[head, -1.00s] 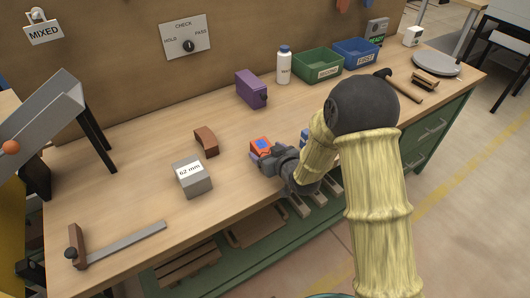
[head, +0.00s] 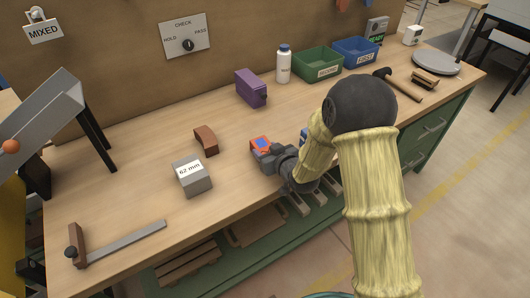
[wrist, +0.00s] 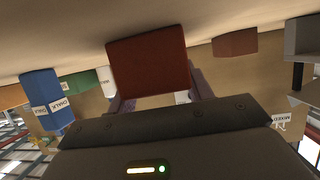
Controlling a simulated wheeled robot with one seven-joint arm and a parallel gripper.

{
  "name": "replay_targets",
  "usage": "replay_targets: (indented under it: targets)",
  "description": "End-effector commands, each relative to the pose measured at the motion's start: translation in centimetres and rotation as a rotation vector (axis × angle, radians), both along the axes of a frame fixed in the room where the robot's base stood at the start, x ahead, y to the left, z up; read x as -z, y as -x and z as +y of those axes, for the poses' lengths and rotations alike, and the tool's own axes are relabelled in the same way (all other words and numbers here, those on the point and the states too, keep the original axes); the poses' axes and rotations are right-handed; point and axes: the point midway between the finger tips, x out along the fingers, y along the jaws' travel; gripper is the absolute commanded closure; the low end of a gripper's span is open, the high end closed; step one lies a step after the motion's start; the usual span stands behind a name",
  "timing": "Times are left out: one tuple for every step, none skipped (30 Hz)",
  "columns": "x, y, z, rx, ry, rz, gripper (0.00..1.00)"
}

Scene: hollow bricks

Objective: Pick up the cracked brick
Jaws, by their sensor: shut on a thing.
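My gripper (head: 262,147) is at the middle of the workbench, near its front edge. It is shut on a red brick (wrist: 148,65), which sits between the two fingers in the wrist view.
A grey block marked 62 mm (head: 192,177) stands left of my gripper. A blue chalk box (wrist: 47,100) is close by on the other side. A purple box (head: 251,88), white bottle (head: 284,65), green bin (head: 318,63) and blue bin (head: 356,51) stand behind.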

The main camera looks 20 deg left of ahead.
Motion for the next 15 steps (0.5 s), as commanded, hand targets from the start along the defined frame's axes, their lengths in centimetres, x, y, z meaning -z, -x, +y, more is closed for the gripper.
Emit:
replay_targets:
  targets:
    - [-0.1,0.0,0.0,0.0,-0.002,-0.002,0.88]
    - [-0.1,0.0,0.0,0.0,-0.002,-0.003,0.88]
    - [-0.1,0.0,0.0,0.0,-0.002,-0.003,0.88]
    - [-0.2,0.0,0.0,0.0,-0.002,-0.003,0.88]
    - [-0.3,0.0,0.0,0.0,-0.002,-0.003,0.88]
    - [-0.5,-0.1,0.0,0.0,-0.002,-0.003,0.88]
    - [-0.6,-0.1,0.0,0.0,-0.003,-0.004,0.88]
    - [-0.9,-0.1,0.0,0.0,-0.003,-0.004,0.88]
    - [-1.3,-0.1,0.1,0.001,-0.003,-0.005,0.88]
    - [-1.6,-0.1,0.0,0.001,-0.004,-0.006,0.88]
    - [-2.0,-0.1,0.0,0.0,-0.003,-0.006,0.88]
    - [-2.6,-0.1,0.0,0.0,-0.003,-0.006,0.88]
    - [-3.1,-0.1,0.0,0.0,-0.004,-0.007,0.88]
    - [-3.7,-0.1,0.0,0.0,-0.005,-0.008,0.88]
    - [-4.4,-0.1,0.0,0.0,-0.005,-0.008,0.88]
